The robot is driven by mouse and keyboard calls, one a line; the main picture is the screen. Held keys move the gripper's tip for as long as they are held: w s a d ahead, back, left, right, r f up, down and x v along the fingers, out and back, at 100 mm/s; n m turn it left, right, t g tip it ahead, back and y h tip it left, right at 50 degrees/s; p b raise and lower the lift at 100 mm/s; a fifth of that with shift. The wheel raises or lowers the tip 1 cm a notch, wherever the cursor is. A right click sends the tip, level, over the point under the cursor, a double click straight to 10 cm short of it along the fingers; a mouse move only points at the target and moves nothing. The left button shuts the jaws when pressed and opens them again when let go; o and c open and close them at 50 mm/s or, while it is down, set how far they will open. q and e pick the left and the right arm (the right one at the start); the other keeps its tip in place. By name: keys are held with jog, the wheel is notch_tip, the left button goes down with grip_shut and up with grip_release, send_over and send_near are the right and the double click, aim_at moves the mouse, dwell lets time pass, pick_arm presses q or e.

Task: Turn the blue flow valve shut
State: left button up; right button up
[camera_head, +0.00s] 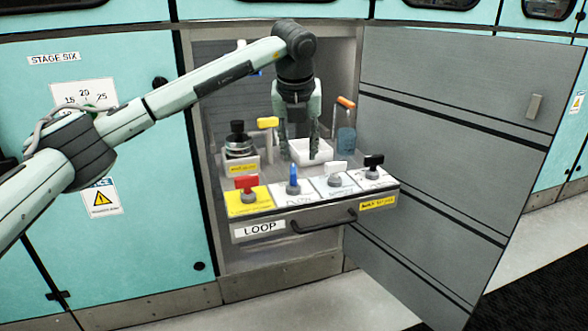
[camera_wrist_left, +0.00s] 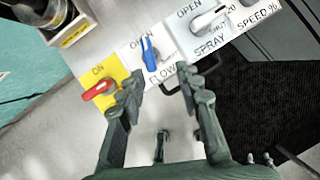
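The blue flow valve (camera_head: 293,177) sits on a white panel marked FLOW, on top of the pulled-out drawer front. In the left wrist view the blue valve handle (camera_wrist_left: 149,54) lies between the words OPEN and FLOW, its narrow end toward OPEN. My left gripper (camera_head: 299,150) hangs with its fingers down, above and behind the valve row in the head view. In the left wrist view the gripper (camera_wrist_left: 160,88) has its fingers spread, with nothing between them. It appears apart from the valve. My right gripper is not in view.
A red valve (camera_head: 247,184) on a yellow panel is left of the blue one; a white knob (camera_head: 336,179) and a black knob (camera_head: 373,166) are right. Behind are a white tray (camera_head: 310,152) and a bottle (camera_head: 346,138). The cabinet door (camera_head: 450,130) stands open at right.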

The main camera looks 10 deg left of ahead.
aim_at(293, 169)
pick_arm(q)
jog(key=shift+y, duration=0.3)
jog(key=x, duration=0.3)
jog(key=a+x, duration=0.1)
jog(key=x, duration=0.3)
jog(key=shift+w+a, duration=0.2)
jog(key=shift+c, duration=0.4)
grip_shut()
